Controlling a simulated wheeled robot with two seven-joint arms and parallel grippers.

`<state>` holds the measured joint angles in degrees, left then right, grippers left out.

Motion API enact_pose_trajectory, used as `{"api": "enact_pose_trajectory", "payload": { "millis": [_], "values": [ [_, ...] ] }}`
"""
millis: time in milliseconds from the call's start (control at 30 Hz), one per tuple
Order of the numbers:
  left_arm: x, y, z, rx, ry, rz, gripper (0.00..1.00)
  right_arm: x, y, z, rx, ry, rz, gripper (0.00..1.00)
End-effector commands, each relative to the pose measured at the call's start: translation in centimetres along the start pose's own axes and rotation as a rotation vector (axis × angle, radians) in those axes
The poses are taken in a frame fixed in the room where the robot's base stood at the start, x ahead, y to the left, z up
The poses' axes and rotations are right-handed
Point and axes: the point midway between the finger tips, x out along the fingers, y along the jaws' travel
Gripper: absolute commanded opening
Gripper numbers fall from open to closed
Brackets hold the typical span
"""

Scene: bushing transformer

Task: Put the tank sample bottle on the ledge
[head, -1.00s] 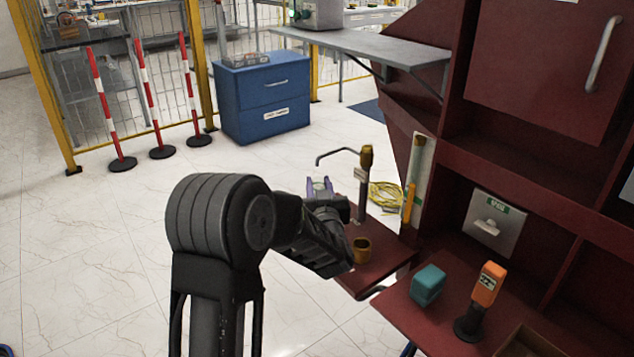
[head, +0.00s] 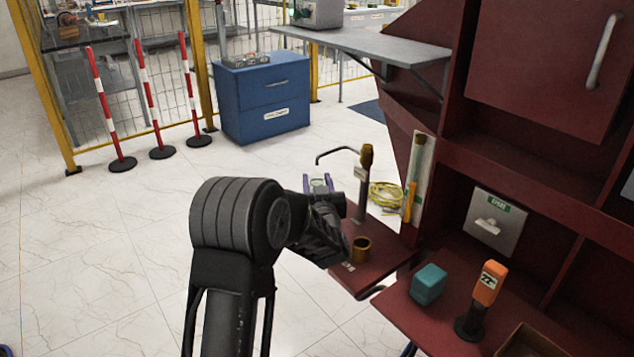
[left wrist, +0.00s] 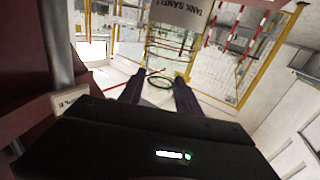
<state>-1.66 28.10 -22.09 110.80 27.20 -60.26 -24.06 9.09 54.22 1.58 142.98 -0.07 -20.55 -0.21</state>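My left gripper (head: 319,184) is in the air over the floor, beside the left edge of a low dark red shelf (head: 385,262). Its two purple fingers stand either side of a clear, green-tinted round thing, seemingly the tank sample bottle (head: 318,186). The gripper seems shut on the bottle; the clear walls are hard to see. I cannot tell which surface is the ledge. My right gripper is out of view.
A teal box (head: 428,284) and orange device (head: 485,290) stand on the nearer red counter. A grey shelf (head: 375,45) is behind.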

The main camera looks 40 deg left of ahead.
Motion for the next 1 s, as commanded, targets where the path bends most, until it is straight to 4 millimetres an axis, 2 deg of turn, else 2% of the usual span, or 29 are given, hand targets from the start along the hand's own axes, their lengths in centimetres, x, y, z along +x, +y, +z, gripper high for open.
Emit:
{"api": "enact_pose_trajectory", "payload": {
  "millis": [100, 467, 533, 667, 1000],
  "values": [
    [0.0, 0.0, 0.0, 0.000, 0.000, 0.000, 0.50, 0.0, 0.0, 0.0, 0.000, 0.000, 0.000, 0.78],
    [0.0, 0.0, -0.5, 0.000, 0.000, 0.000, 0.50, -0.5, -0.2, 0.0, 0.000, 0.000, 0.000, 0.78],
    [-0.6, 0.1, -0.3, -0.001, -0.001, 0.001, 0.50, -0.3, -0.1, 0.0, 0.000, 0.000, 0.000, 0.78],
    [-2.5, 0.0, -0.3, -0.002, -0.001, 0.001, 0.50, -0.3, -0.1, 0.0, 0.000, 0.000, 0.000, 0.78],
    [-9.5, 0.1, -0.3, 0.000, -0.001, 0.003, 0.50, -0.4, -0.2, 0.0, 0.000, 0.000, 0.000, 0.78]
  ]
}}
